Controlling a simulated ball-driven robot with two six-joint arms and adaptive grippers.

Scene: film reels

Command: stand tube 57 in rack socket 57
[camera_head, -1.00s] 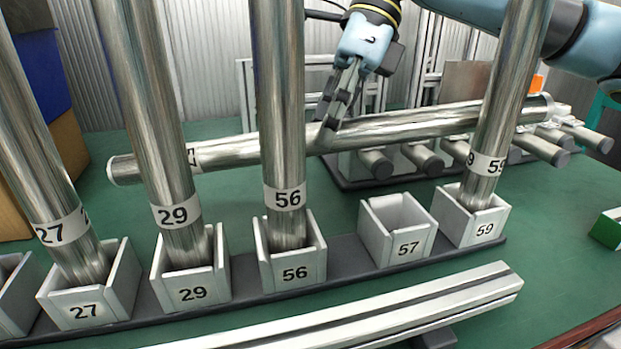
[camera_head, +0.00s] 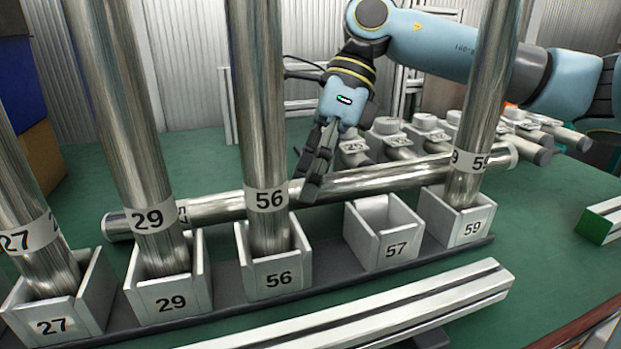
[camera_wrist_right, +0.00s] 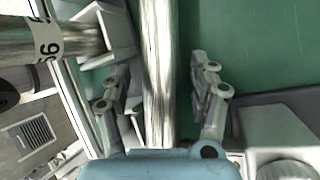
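Tube 57 (camera_head: 385,181), a long shiny metal tube, lies level behind the rack, its partly hidden label near its left end. My right gripper (camera_head: 311,188) is at the tube's middle, one finger on each side. In the right wrist view the tube (camera_wrist_right: 160,70) runs between the fingers of the right gripper (camera_wrist_right: 160,85); narrow gaps seem to show beside it, but the tube moves with the gripper. Socket 57 (camera_head: 397,250), a pale square cup, is empty, in front of the tube and right of the gripper. My left gripper is not in view.
Upright tubes stand in sockets 27 (camera_head: 52,325), 29 (camera_head: 170,303), 56 (camera_head: 278,280) and 59 (camera_head: 471,229), beside and in front of tube 57. Several tubes lie in a holder (camera_head: 400,140) behind. A pale metal rail (camera_head: 400,305) lies in front of the rack.

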